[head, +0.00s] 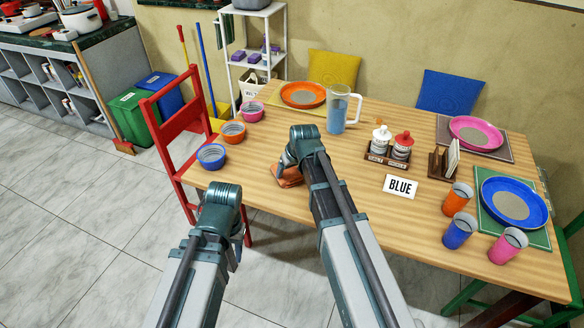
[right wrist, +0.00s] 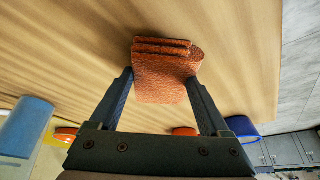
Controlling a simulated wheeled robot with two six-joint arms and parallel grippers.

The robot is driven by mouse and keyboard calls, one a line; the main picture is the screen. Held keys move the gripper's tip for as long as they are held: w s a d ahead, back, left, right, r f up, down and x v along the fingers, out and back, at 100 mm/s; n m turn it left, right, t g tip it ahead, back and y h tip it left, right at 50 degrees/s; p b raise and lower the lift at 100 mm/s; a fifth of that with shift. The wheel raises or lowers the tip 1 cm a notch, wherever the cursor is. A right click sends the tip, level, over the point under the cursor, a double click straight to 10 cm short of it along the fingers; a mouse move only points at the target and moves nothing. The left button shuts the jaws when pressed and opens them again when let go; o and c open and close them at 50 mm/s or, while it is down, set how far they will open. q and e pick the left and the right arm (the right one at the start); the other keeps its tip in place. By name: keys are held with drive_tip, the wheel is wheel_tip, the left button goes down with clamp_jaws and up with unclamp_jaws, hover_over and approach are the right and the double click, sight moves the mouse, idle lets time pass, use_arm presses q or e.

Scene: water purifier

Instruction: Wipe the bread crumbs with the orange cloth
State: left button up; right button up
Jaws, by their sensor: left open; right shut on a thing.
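The orange cloth (right wrist: 168,80) is folded and held between the two fingers of my right gripper (right wrist: 160,85), which is shut on it. In the head view the cloth (head: 289,179) shows as a small orange patch low over or on the table (head: 335,195), near its front edge; whether it touches the wood I cannot tell. My right wrist hides part of it. My left gripper (head: 235,258) is open and empty, low in front of the table edge. I cannot make out any bread crumbs; the arm may hide them.
Blue, orange and pink bowls (head: 233,132) stand left of the cloth. Cups (head: 458,198) and a blue plate (head: 513,200) are farther right. A red chair (head: 176,130) stands at the left.

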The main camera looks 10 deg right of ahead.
drive_tip(key=shift+s+a+f, duration=0.1)
drive_tip(key=shift+s, duration=0.1)
wheel_tip(320, 180, up, 6)
drive_tip(key=p, duration=0.6)
drive_tip(key=shift+w, duration=0.15)
wheel_tip(320, 180, up, 3)
drive_tip(key=p, duration=0.3)
